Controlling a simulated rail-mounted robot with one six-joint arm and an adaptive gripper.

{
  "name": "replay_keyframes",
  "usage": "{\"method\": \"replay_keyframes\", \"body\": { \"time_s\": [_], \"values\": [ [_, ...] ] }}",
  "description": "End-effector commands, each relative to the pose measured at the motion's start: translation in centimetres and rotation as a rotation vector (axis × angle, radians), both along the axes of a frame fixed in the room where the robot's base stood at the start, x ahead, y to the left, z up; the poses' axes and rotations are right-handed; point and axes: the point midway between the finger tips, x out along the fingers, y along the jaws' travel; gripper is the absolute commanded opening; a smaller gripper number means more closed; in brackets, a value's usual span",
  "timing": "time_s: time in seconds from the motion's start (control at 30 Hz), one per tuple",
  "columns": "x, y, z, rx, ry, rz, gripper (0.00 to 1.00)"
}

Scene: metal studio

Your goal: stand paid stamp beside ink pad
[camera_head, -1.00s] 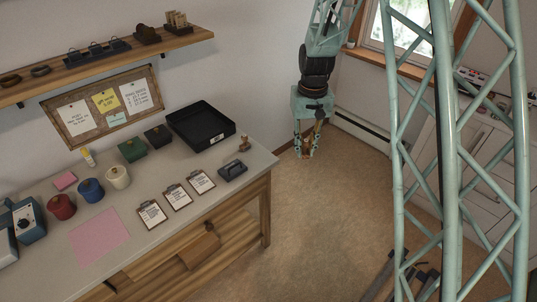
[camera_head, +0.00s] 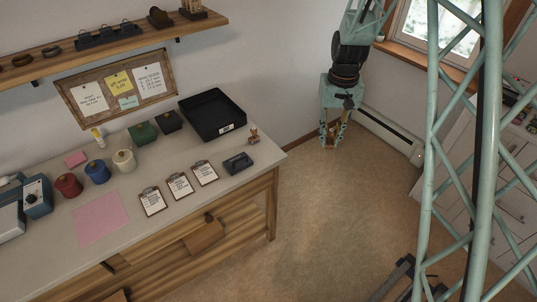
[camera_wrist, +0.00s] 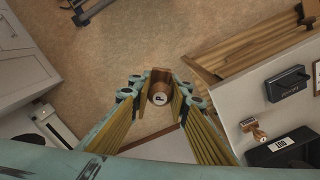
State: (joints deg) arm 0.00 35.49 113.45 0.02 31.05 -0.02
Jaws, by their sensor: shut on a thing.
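My gripper (camera_head: 332,138) hangs over the open floor, to the right of the desk's right end. It is shut on a wooden stamp with a round pale top marked P (camera_wrist: 160,98). In the head view the held stamp (camera_head: 329,143) is small and partly hidden by the fingers. The dark ink pad (camera_head: 238,163) lies near the desk's right front corner; it also shows in the wrist view (camera_wrist: 275,91). A second wooden stamp (camera_head: 253,136) stands behind it; the wrist view shows this stamp too (camera_wrist: 253,129).
The black tray (camera_head: 212,116) stands at the back of the desk (camera_head: 210,190). Clipboards (camera_head: 180,185) lie left of the ink pad. Jars, boxes and a pink sheet (camera_head: 101,218) fill the left. A bare strip runs along the right desk edge.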

Motion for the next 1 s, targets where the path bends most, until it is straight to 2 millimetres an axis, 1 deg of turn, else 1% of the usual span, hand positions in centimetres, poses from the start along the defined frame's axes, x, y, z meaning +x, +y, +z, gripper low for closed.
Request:
{"method": "replay_keyframes", "body": {
  "time_s": [0.27,0.47,0.67,1.0],
  "values": [
    [0.0,0.1,0.0,0.000,0.000,0.006,0.07],
    [-0.1,1.0,-0.2,0.000,0.000,0.066,0.07],
    [-0.4,3.2,-0.5,0.000,0.001,0.218,0.07],
    [-1.4,8.7,-1.4,0.000,0.000,0.610,0.07]
  ]
}}
